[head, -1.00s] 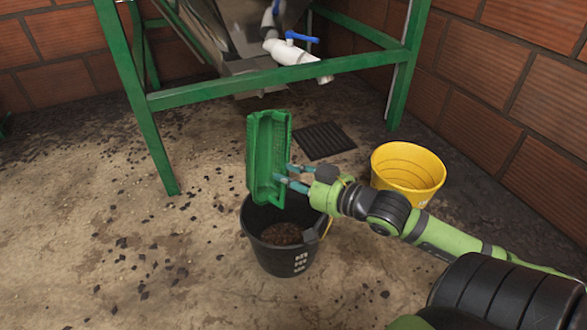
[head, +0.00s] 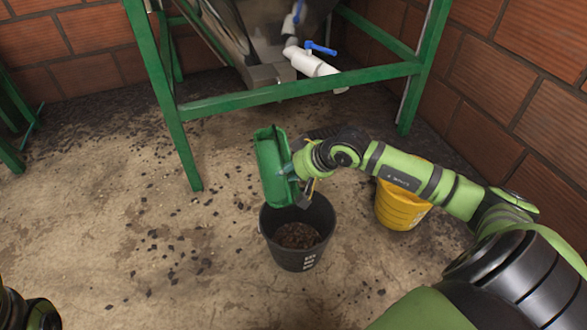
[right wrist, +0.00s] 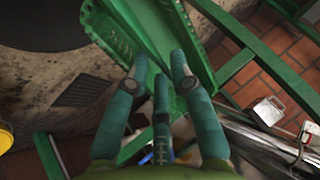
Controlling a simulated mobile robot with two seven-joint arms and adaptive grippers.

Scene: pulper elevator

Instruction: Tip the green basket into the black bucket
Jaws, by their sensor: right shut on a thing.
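The green basket (head: 268,170) is on end, leaning with its top to the left, above the back rim of the black bucket (head: 297,260). My right gripper (head: 289,172) is shut on the basket's right side. In the right wrist view the basket (right wrist: 140,28) lies beyond the fingers of my right gripper (right wrist: 160,68). Dark brown crumbly material (head: 298,236) lies in the bucket, which stands upright on the floor. My left gripper is not visible.
A yellow bucket (head: 400,208) stands to the right, partly behind my right arm. A green metal frame (head: 290,91) with a white, blue-handled valve (head: 312,62) stands behind. Dark scraps litter the concrete floor (head: 140,260). The floor left of the bucket is otherwise open.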

